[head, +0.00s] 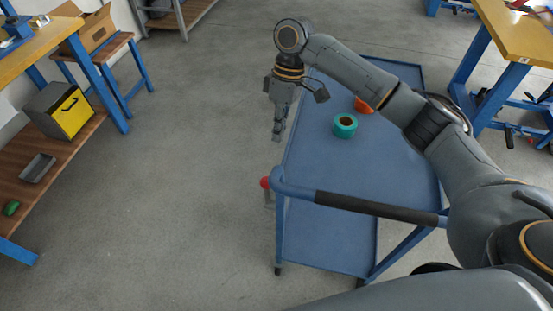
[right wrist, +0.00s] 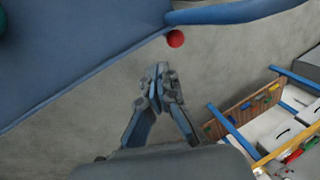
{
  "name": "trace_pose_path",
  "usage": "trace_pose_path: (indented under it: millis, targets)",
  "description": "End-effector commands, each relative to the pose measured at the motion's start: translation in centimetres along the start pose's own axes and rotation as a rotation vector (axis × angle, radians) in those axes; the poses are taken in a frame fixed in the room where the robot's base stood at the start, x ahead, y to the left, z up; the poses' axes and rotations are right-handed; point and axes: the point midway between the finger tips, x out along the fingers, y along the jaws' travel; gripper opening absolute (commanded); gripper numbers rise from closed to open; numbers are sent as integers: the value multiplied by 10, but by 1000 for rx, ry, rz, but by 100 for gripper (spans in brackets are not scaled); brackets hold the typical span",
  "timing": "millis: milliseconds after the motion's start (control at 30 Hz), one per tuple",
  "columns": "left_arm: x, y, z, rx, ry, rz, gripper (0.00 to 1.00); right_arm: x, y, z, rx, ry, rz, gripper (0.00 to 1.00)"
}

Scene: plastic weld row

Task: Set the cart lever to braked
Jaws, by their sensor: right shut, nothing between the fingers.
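The blue cart (head: 310,222) stands in front of me, with a black-gripped push handle (head: 375,207) at its near end. The cart lever is at the cart's left near corner, with a red ball knob (head: 265,183) on a grey stem (head: 269,200). The knob also shows in the right wrist view (right wrist: 175,38), beyond my fingertips. My right gripper (head: 278,130) points down beside the cart's left edge, farther along the cart than the knob and apart from it. It is shut and empty, as the right wrist view also shows (right wrist: 158,72). My left gripper is out of view.
A teal tape roll (head: 345,126) and an orange item (head: 363,106) lie on the cart's top. A workbench with a yellow-black box (head: 62,108) stands at the left, another bench (head: 515,35) at the right. The floor left of the cart is clear.

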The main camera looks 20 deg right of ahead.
Motion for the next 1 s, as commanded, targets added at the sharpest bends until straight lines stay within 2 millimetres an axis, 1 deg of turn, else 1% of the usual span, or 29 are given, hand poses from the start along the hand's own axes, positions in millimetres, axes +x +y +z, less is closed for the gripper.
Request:
trace_pose_path:
  millis: [200,300,367,467,733,900,1000]
  targets:
    - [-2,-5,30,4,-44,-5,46,-1,0,0,1,0,0,0]
    - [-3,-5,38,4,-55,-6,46,0,0,0,1,0,0,0]
    - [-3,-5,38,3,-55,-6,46,3,0,0,1,-1,0,0]
    - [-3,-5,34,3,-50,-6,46,13,0,0,1,-1,0,0]
    - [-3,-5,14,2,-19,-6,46,62,0,1,1,-3,-1,0]
    - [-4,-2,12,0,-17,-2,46,87,-1,0,1,-1,-1,0]
    - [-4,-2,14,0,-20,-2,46,95,0,0,1,-1,1,0]
